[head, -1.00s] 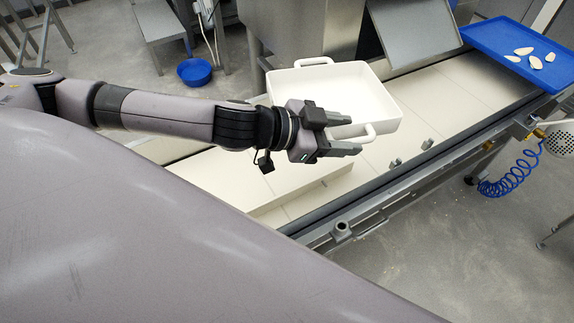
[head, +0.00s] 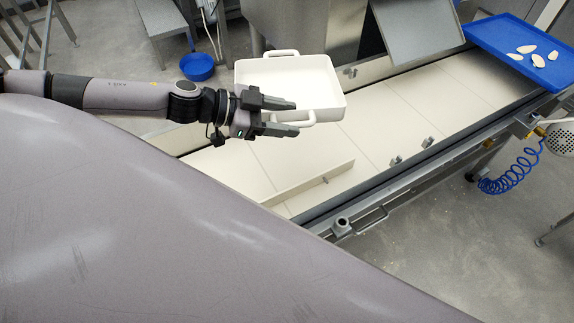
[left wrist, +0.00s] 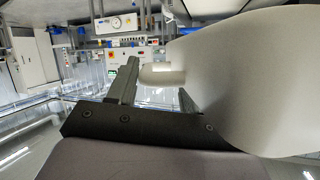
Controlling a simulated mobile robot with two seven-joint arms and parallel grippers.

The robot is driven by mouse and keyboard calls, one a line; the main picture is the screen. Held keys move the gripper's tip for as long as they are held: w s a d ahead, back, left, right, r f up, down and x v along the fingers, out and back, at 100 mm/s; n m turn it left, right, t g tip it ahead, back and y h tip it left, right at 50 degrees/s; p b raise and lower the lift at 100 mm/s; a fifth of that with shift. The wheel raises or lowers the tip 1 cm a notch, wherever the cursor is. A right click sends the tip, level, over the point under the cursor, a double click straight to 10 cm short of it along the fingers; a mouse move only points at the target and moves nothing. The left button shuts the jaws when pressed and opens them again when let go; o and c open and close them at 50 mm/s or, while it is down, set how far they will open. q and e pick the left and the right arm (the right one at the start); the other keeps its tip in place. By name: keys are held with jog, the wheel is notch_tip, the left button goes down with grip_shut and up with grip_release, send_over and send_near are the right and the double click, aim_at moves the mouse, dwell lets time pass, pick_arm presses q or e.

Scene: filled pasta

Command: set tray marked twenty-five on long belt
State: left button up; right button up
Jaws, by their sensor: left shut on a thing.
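A white, empty, square tray (head: 287,76) with loop handles is in the upper middle of the head view. My left gripper (head: 293,118) is shut on its near handle. The tray looks upright and sits over the far side of the long cream belt (head: 440,105); I cannot tell whether it touches the belt. In the left wrist view the tray's pale wall (left wrist: 250,80) fills the right side, with the handle between the fingers (left wrist: 155,85). No number shows on the tray. My right gripper is not in view.
A low cream divider (head: 315,180) crosses the belt nearer me. A blue tray (head: 480,32) with several pale pieces lies at the belt's right end. A tilted metal plate (head: 415,28) stands behind. The belt right of the white tray is clear. A blue bowl (head: 197,67) is on the floor.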

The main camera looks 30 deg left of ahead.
pick_arm(q)
jog(key=shift+f+b, duration=2)
jog(key=shift+f, duration=7.7)
jog(key=shift+f, duration=0.2)
jog(key=o, duration=1.2)
jog(key=shift+r, duration=0.1)
jog(key=shift+r, duration=0.15)
jog(key=v, duration=1.2)
